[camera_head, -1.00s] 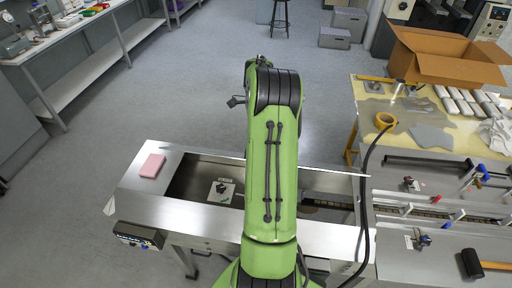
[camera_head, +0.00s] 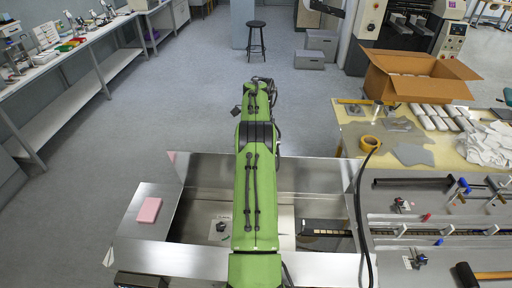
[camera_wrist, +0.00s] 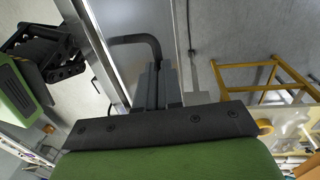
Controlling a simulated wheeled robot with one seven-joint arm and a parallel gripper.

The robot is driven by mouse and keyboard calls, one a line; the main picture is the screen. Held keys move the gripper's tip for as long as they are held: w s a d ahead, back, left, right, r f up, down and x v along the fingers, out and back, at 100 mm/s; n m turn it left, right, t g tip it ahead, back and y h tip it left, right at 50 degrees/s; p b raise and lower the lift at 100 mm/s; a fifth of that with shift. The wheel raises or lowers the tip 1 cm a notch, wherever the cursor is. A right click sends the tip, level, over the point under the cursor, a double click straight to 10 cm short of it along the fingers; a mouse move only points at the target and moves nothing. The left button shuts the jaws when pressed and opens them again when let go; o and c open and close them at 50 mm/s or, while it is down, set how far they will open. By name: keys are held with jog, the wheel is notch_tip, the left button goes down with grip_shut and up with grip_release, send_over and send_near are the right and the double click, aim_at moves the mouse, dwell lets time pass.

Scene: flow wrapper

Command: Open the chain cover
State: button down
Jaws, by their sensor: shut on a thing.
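The chain cover (camera_head: 312,175) is a shiny metal panel. In the head view it stands raised along the far side of the long machine opening, partly hidden behind my green arm. In the wrist view its dark curved handle (camera_wrist: 137,41) runs to my gripper (camera_wrist: 157,72). The dark fingers are closed on the handle, though the exact contact is hard to make out. In the head view my arm hides the gripper. Inside the opening, the bare metal floor (camera_head: 195,229) and a dark chain section (camera_head: 326,228) show.
A pink block (camera_head: 149,210) rests on the machine's left deck. A black cable (camera_head: 358,205) hangs at the right. A yellow-topped table (camera_head: 352,132) with a cardboard box (camera_head: 418,76) stands at the back right.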

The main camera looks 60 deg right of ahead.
jog(key=f, duration=0.3)
jog(key=shift+s+a+f+y, duration=0.1)
jog(key=shift+s+a+y, duration=0.1)
jog(key=shift+a+y, duration=0.2)
jog(key=c, duration=0.7)
grip_release()
jog(key=shift+c, duration=0.2)
jog(key=shift+o, duration=1.4)
jog(key=shift+d, duration=0.1)
jog(key=shift+r, duration=0.3)
jog(key=r, duration=0.1)
jog(key=d+r, duration=0.1)
jog(key=r, duration=0.1)
jog(key=w+r, duration=0.1)
jog(key=r, duration=0.1)
jog(key=shift+d, duration=0.35)
jog(key=c, duration=0.7)
jog(key=r, duration=0.3)
jog(key=shift+s+a, duration=0.2)
jog(key=shift+a, duration=0.1)
jog(key=shift+c, duration=0.2)
jog(key=shift+r, duration=0.1)
